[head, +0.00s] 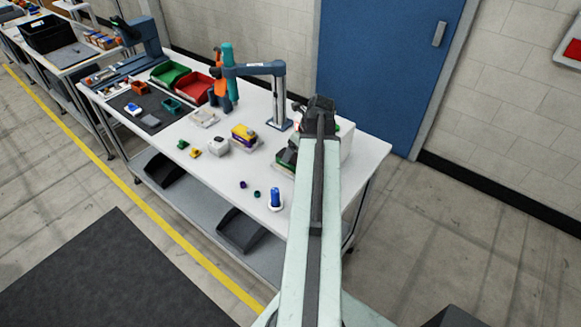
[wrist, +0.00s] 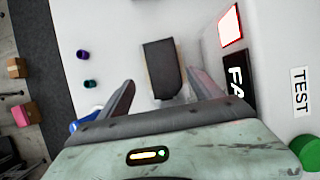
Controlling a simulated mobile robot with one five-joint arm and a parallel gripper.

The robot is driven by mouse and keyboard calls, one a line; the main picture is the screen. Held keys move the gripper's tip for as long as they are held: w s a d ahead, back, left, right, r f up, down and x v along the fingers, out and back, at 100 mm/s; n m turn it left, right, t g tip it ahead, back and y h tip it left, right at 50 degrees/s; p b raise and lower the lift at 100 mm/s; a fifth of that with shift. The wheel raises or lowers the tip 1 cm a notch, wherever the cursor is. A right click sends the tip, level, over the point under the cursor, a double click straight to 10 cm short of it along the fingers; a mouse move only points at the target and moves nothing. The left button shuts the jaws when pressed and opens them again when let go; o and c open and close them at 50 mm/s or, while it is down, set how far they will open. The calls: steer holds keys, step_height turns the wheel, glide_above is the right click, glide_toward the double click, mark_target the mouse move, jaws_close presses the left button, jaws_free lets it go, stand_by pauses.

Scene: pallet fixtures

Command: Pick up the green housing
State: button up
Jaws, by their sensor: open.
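A block with a dark top and green on its side (head: 287,157) lies on the white workbench beside my arm in the head view; it looks like the green housing, partly hidden by my arm. In the wrist view a dark-topped block (wrist: 160,68) with a tan edge lies ahead of my gripper, and little green shows on it there. My gripper (wrist: 163,88) is open and empty, its two fingers spread to either side of the block's near end. I cannot tell the height between fingers and block. In the head view my arm hides the fingers.
A white box with a red square (wrist: 231,25) and a green button (wrist: 308,153) stands close on the right. A blue cylinder (head: 275,197) and small purple (wrist: 82,54) and teal (wrist: 89,84) pieces lie left. A yellow-purple block (head: 243,134) and bench arm (head: 280,95) stand farther back.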

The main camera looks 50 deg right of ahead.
mark_target(293, 156)
steer(key=b+x, duration=0.5)
steer(key=shift+s+d+f, duration=0.15)
steer(key=shift+d+f, duration=0.1)
steer(key=shift+d, duration=0.15)
steer(key=shift+r, duration=0.2)
jaws_close()
